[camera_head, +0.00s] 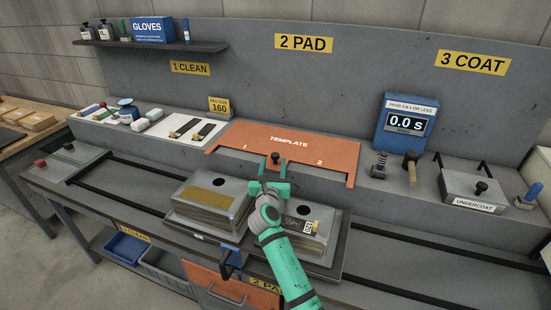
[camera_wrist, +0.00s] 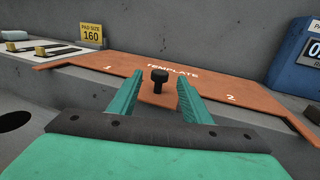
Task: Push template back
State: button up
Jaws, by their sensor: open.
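The orange template (camera_head: 310,147) lies on the ledge under the "2 PAD" sign, with the numbers 1 and 2 on it. A black knob (camera_head: 276,158) stands on a tab at its front edge. The template (camera_wrist: 130,75) and the knob (camera_wrist: 159,78) also show in the wrist view. My gripper (camera_head: 275,182) is open, in front of the template. In the wrist view its two green fingers (camera_wrist: 158,92) point forward on either side of the knob's line. I cannot tell whether they touch the knob or the tab.
Two grey sink blocks stand below the template, the left one (camera_head: 208,198) and the right one (camera_head: 318,230), partly behind my arm. A yellow "PAD SIZE 160" sign (camera_head: 219,106) stands to the left.

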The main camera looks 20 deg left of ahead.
aim_at(275, 157)
jog(key=shift+x, duration=2.05)
